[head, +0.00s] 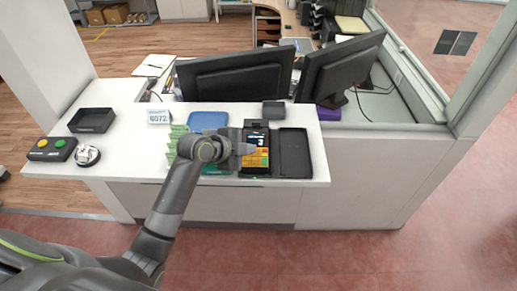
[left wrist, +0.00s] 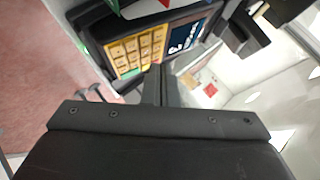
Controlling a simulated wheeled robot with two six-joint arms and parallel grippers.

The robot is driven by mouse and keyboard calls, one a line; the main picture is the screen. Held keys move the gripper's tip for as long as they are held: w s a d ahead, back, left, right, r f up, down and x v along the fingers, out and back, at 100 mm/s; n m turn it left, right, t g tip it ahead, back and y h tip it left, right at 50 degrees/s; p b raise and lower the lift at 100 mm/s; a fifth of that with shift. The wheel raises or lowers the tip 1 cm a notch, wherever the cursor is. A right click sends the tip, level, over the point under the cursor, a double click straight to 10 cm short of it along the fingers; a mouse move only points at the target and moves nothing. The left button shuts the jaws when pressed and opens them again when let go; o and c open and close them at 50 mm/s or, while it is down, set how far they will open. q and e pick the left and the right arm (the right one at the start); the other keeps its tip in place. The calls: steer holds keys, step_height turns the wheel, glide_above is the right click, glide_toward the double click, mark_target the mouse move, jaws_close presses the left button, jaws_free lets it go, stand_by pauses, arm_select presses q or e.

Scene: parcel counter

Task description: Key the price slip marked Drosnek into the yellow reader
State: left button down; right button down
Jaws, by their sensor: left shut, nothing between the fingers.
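A white price slip (head: 158,116) stands on the counter left of the middle; it reads 6072 in large digits, and the small line above is too blurred to read. The reader (head: 256,160) is a dark upright device with a yellow and orange keypad and a dark blue display. In the left wrist view its yellow keys (left wrist: 140,45) lie just beyond my fingers. My left gripper (head: 243,149) is shut and empty at the reader's left side, over its front. I cannot tell whether the fingertips touch a key. My right gripper is not in view.
An open black case (head: 294,153) lies right of the reader. A blue tray (head: 208,121) and green holder (head: 178,134) are left of it. A black tray (head: 92,120), a button box (head: 52,149) and a round silver thing (head: 87,155) lie farther left. Monitors (head: 235,76) stand behind.

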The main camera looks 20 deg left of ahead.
mark_target(248, 163)
arm_select(q)
steer(key=shift+s+a, duration=0.1)
steer(key=shift+s, duration=0.05)
steer(key=shift+w+f+b, duration=0.2)
steer(key=shift+f+b, duration=0.25)
steer(key=shift+f, duration=0.25)
stand_by(0.6)
steer(key=shift+r, duration=0.1)
steer(key=shift+s+r+p, duration=0.15)
steer(key=shift+r+p, duration=0.35)
steer(key=shift+r, duration=0.1)
steer(key=shift+r, duration=0.1)
steer(key=r+p, duration=0.2)
steer(key=s+r+p, duration=0.1)
steer(key=r+p, duration=0.1)
steer(key=shift+d+r+p, duration=0.2)
steer(key=shift+r+p, duration=0.1)
steer(key=shift+r, duration=0.05)
